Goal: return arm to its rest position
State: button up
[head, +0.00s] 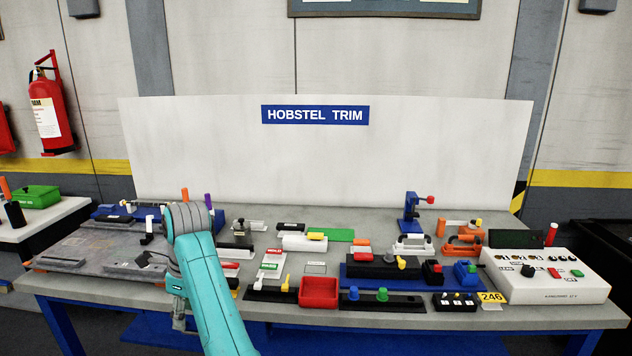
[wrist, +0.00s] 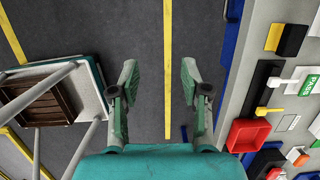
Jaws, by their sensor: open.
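My teal arm (head: 209,285) rises from the bottom of the head view in front of the bench, with its grey joint over the bench's left part. My gripper (wrist: 158,75) shows in the wrist view with its two fingers wide apart and nothing between them. It points down at the dark floor (wrist: 145,30) with a yellow line, beside the bench edge. In the head view the fingers are mostly hidden by the arm.
The grey workbench (head: 450,317) carries several fixtures, a red bin (head: 318,292) and a white control box (head: 545,275). The wrist view shows the bench edge at right and a stool-like frame with a brown crate (wrist: 38,105) at left. The floor between is clear.

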jog(key=d+f+n+t, duration=0.1)
jog(key=d+f, duration=0.3)
jog(key=f, duration=0.5)
jog(key=s+d+f+n+t+y, duration=0.1)
jog(key=d+f+n, duration=0.1)
jog(key=d+f, duration=0.5)
jog(key=d+f+n+t, duration=0.1)
jog(key=d+f, duration=0.1)
jog(key=f, duration=0.8)
jog(key=s+d+f+n+t, duration=0.4)
jog(key=s+d+f, duration=1)
jog(key=d, duration=0.2)
jog(key=s+d+r+n+t+h, duration=0.1)
jog(key=s+d+r+n+t, duration=0.15)
jog(key=s+d, duration=0.65)
jog(key=s+d+r+n+t+h, duration=0.1)
jog(key=s+d+r+n+t, duration=0.2)
jog(key=s, duration=1)
jog(key=s+d+r+n+t, duration=0.1)
jog(key=s+d+r+n, duration=0.1)
jog(key=s+r, duration=0.5)
jog(key=s+d+r+n+t+h, duration=0.1)
jog(key=s+d+r+n, duration=0.2)
jog(key=s+r, duration=0.4)
notch_tip(320, 180, up, 6)
jog(key=shift+s+d+f, duration=0.1)
jog(key=shift+s+d, duration=0.15)
jog(key=shift+s, duration=0.15)
